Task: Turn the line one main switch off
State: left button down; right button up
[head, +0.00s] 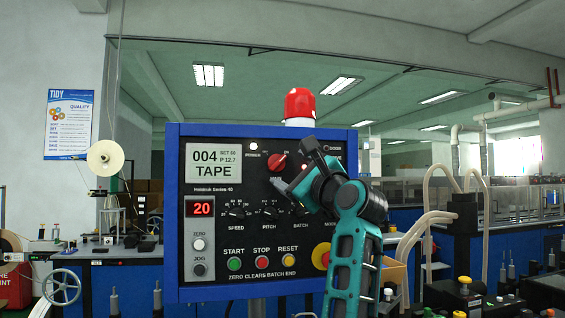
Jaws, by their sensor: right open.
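A blue-framed control panel (222,271) with a black face stands in front of me. A red rotary switch (276,162) sits in its upper middle, with small lettering around it that I cannot read surely; its handle looks tilted toward the upper right. It seems to be the main switch. My right gripper (293,166) is open just right of the red switch, one finger above right and one below right. I cannot tell how far it is from the panel face. My right arm hides part of the panel's right side. My left gripper is not in view.
The panel also bears several black knobs (236,213), green (234,264), red (262,264) and yellow (288,261) buttons, and a yellow-ringed part (321,257) partly behind my arm. A red beacon (299,104) stands on top. Machines with hoses (433,205) stand to the right.

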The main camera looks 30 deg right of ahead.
aim_at(280, 164)
jog(key=shift+p+x, duration=0.45)
jog(key=shift+x, duration=2.1)
jog(key=c, duration=1)
